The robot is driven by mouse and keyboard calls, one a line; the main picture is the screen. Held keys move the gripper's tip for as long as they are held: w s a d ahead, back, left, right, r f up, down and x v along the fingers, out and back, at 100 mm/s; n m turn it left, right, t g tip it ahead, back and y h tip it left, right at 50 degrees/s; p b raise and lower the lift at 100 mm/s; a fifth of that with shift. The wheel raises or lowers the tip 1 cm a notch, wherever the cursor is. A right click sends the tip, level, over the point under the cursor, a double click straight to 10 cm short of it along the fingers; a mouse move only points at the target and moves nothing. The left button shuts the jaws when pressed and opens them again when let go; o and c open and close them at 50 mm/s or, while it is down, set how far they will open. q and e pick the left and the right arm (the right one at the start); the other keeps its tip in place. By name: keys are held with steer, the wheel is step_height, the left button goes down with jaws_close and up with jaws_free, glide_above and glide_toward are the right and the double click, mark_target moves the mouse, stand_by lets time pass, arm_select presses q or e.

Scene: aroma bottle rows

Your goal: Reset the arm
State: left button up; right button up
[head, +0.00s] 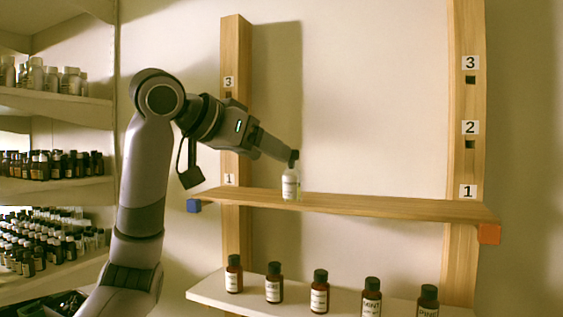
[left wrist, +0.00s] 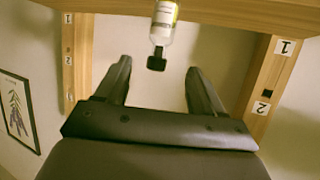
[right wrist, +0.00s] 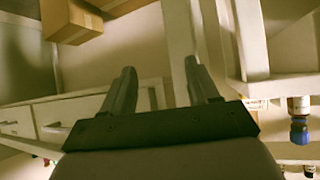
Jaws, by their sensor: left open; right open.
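My left arm comes in from the left in the head view, and its gripper (head: 292,158) is at the top of a clear bottle with a white label and dark cap (head: 290,184). The bottle stands upright on the wooden shelf (head: 380,207). In the left wrist view the fingers of my left gripper (left wrist: 156,85) are apart with nothing between them, and the bottle (left wrist: 163,20) is just beyond the fingertips. My right gripper (right wrist: 160,80) is open and empty in the right wrist view; it does not show in the head view.
Several brown bottles (head: 320,291) stand on a white lower shelf (head: 212,292). Wooden posts (head: 466,150) numbered 1 to 3 flank the wooden shelf. Shelves of small bottles (head: 55,105) fill the left side. A cardboard box (right wrist: 72,20) and drawers (right wrist: 65,115) show near my right gripper.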

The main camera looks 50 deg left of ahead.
arm_select(q)
steer(key=shift+v, duration=0.9)
